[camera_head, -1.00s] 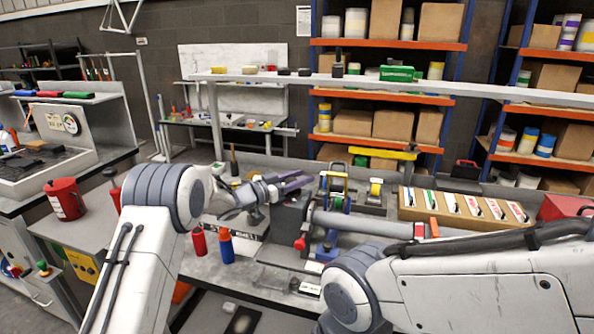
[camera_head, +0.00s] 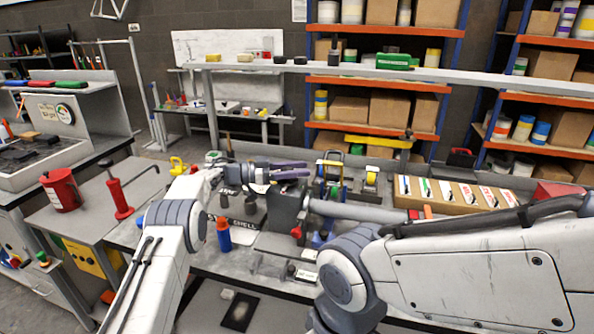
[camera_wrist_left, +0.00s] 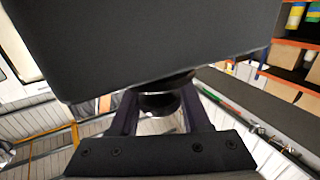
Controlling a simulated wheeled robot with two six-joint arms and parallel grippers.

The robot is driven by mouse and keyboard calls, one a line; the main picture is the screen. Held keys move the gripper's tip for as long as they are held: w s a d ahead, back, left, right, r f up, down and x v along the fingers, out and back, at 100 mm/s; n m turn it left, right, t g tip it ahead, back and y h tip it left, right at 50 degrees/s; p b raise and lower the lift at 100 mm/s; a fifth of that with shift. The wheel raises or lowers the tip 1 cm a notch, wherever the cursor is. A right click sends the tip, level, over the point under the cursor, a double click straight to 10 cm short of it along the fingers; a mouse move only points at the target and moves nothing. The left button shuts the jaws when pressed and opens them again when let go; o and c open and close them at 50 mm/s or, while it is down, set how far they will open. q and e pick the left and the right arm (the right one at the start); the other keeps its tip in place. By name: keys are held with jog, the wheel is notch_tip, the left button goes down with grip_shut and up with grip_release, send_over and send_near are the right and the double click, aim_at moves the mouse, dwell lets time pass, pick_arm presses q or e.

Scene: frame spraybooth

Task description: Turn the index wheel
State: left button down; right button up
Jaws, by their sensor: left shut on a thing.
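My left gripper (camera_head: 303,171) is at the dark grey block-shaped housing (camera_head: 286,207) on the bench, with its purple fingers near the housing's top. In the left wrist view the black housing (camera_wrist_left: 160,45) fills the upper part. A dark round knob, which looks like the index wheel (camera_wrist_left: 160,103), sits against the housing between the two fingers. My left gripper is shut on it. Any marks on the wheel are hidden or too dark to read. My right arm crosses the lower right of the head view; its gripper is not in view.
A blue bottle with an orange top (camera_head: 223,236) stands left of the housing. A cardboard box of packets (camera_head: 460,196) is farther right. A red bucket (camera_head: 61,190) and a red pump (camera_head: 119,192) stand at left.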

pick_arm(q)
jog(key=shift+r+m+g, duration=0.3)
dwell(0.5)
jog(key=shift+c, duration=1.8)
grip_release()
jog(key=shift+d, duration=0.1)
jog(key=shift+f, duration=0.1)
jog(key=shift+a+f, duration=0.1)
jog(key=shift+a, duration=0.2)
jog(key=a+b, duration=0.2)
jog(key=a, duration=0.8)
jog(key=shift+s, duration=0.4)
